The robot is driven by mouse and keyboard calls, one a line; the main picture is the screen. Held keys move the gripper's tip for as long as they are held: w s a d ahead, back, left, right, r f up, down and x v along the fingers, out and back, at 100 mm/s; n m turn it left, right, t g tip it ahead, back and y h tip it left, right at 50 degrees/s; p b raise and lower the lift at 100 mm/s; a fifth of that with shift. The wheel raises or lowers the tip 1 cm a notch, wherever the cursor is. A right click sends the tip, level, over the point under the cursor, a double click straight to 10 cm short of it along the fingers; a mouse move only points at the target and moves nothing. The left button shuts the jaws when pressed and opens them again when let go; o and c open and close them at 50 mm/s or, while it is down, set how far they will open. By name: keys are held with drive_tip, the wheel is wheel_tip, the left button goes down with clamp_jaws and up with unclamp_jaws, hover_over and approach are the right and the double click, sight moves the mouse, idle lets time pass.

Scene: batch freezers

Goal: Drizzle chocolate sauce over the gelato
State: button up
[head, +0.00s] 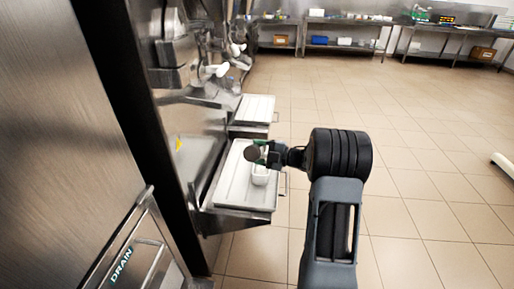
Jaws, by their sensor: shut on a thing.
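My gripper (268,154) is over the nearer white tray (229,193), which sits on a metal shelf of the freezer. It is shut on a small dark brown round-ended thing (251,153), perhaps the chocolate sauce container, seen end on; its full shape and tilt cannot be told. A small white cup (260,178) is in the tray, just below my gripper in the picture. Any gelato in it is too small to make out. No sauce stream can be seen.
A second white tray (257,109) sits on the shelf farther along the freezers. Taps with white handles (217,71) stick out above the trays. A steel panel (65,130) is close on the left. The tiled floor (420,140) is open to the right; steel tables (345,22) stand at the back.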

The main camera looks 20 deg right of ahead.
sight(258, 150)
drive_tip(key=shift+w+d+r+m+p, duration=0.2)
drive_tip(key=shift+r+m+p, duration=0.35)
drive_tip(key=shift+p, duration=0.35)
drive_tip(key=shift+w+d+r+m+p, duration=0.2)
drive_tip(key=shift+r+m+p, duration=0.25)
drive_tip(key=shift+m+p, duration=0.35)
drive_tip(key=shift+p, duration=0.3)
drive_tip(key=shift+s, duration=0.15)
drive_tip(key=shift+s+a, duration=0.45)
drive_tip(key=shift+s, duration=0.35)
drive_tip(key=shift+s+a, duration=0.5)
drive_tip(key=shift+s, duration=0.25)
drive_tip(key=shift+s+a, duration=0.45)
drive_tip(key=shift+s, duration=0.35)
drive_tip(key=shift+f+n+b, duration=0.1)
drive_tip(key=shift+n+b, duration=0.15)
drive_tip(key=shift+b, duration=0.4)
drive_tip(key=shift+n+b, duration=1.2)
drive_tip(key=shift+b, duration=0.5)
drive_tip(key=shift+r+n+b, duration=0.2)
drive_tip(key=shift+n+b, duration=0.7)
drive_tip(key=shift+b, duration=0.35)
drive_tip(key=shift+r+n+b, duration=0.55)
drive_tip(key=shift+n+b, duration=0.4)
drive_tip(key=shift+b, duration=0.25)
drive_tip(key=shift+r+n+b, duration=0.55)
drive_tip(key=shift+n+b, duration=0.4)
drive_tip(key=shift+b, duration=0.25)
